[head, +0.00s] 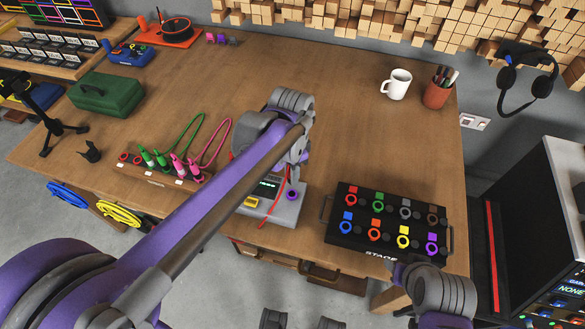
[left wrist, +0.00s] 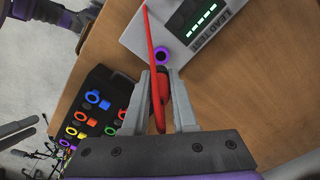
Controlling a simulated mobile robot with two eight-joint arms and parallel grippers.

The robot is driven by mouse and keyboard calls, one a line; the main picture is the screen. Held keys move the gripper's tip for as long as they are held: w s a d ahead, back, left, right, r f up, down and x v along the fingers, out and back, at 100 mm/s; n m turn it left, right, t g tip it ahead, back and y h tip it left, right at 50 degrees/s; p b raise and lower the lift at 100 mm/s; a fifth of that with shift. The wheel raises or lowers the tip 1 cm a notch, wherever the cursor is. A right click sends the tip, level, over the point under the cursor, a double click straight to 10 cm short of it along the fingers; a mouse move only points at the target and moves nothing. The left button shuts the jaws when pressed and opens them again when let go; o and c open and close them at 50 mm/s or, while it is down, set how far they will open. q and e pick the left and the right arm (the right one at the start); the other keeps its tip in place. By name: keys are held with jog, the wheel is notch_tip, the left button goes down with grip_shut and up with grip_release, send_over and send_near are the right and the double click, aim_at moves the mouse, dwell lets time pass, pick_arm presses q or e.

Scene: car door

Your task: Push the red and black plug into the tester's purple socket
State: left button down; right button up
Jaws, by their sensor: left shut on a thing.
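My left gripper (head: 292,172) is over the front of the grey tester (head: 285,212). In the left wrist view its jaws (left wrist: 163,82) are shut on a narrow red and black plug (left wrist: 160,88). A red lead runs up from there across the tester's edge. The tester's purple socket (head: 292,195) shows as a purple ring (left wrist: 162,56) just ahead of the jaws. The plug is apart from the socket in the picture; its tip is hidden. Part of my right arm (head: 440,290) shows at the lower right; its jaws are not clear.
A black stage box (head: 345,239) with several coloured sockets stands right of the tester. A plug rack (head: 135,174) with green and pink leads is to the left. A mug (head: 397,84) and pen cup (head: 438,88) stand behind. The table's middle is clear.

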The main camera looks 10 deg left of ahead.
pick_arm(q)
jog(key=shift+f, duration=0.1)
jog(key=shift+w+f, duration=0.1)
jog(key=shift+f, duration=0.1)
jog(key=b, duration=0.4)
send_over(292, 196)
notch_tip(292, 196, down, 5)
jog(key=shift+f, duration=0.1)
dwell(2.0)
jog(key=shift+f+b, duration=0.4)
jog(key=shift+f, duration=0.25)
jog(key=c, duration=0.6)
grip_release()
